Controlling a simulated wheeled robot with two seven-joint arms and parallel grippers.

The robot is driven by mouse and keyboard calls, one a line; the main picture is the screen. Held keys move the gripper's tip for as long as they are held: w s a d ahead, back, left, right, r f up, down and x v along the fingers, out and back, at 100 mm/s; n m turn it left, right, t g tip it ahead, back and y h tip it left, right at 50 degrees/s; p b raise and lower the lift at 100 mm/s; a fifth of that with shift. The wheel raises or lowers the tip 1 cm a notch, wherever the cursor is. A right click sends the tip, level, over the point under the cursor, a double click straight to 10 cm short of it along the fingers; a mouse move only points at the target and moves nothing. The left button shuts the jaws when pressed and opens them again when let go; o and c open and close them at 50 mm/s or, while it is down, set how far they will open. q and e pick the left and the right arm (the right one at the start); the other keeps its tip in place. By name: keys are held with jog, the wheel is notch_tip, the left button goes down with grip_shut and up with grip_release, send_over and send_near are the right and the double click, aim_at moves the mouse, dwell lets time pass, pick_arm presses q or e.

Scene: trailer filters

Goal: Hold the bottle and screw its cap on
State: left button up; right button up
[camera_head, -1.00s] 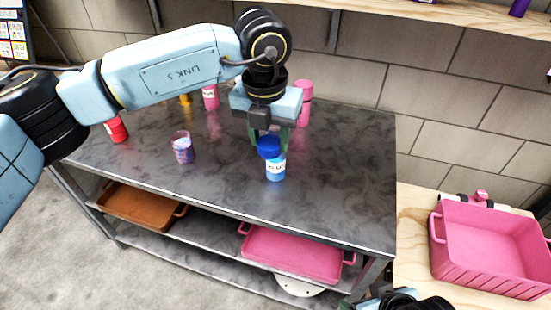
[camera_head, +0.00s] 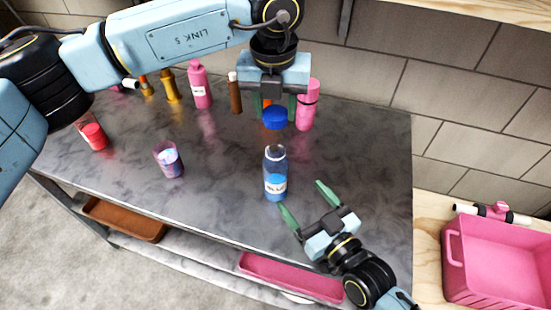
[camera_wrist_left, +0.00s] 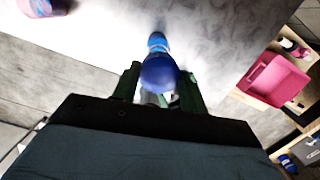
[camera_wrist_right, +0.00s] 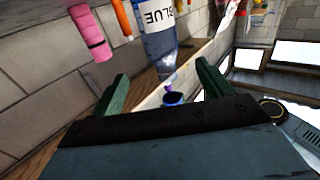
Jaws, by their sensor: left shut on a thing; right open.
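The clear bottle (camera_head: 275,187) with blue liquid and a white label stands upright and uncapped on the grey table. It also shows in the left wrist view (camera_wrist_left: 157,42) and, with "BLUE" on its label, in the right wrist view (camera_wrist_right: 158,38). My left gripper (camera_head: 275,108) points down, shut on the blue cap (camera_head: 275,119), and holds it above and apart from the bottle. The cap fills the space between the fingers in the left wrist view (camera_wrist_left: 160,73). My right gripper (camera_head: 303,199) is open and empty just right of the bottle, its fingers pointing towards it.
A cup (camera_head: 168,160) and a red container (camera_head: 94,137) stand on the table (camera_head: 215,205) to the left. Pink bottles (camera_head: 200,88) (camera_head: 307,108) and a brown one (camera_head: 235,95) stand behind. A pink crate (camera_head: 500,280) is at the right.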

aim_at(282, 174)
pick_arm(q)
jog(key=shift+s+r, duration=0.15)
jog(key=shift+s, duration=0.15)
pick_arm(e)
jog(key=shift+s+r, duration=0.1)
jog(key=shift+s, duration=0.2)
jog(key=shift+w+a, duration=0.1)
jog(key=x, duration=1.1)
jog(key=shift+w+a, duration=0.25)
jog(key=shift+w, duration=0.1)
jog(key=c, duration=1.5)
pick_arm(q)
jog(key=shift+f, duration=2.55)
pick_arm(e)
jog(key=shift+o, duration=0.2)
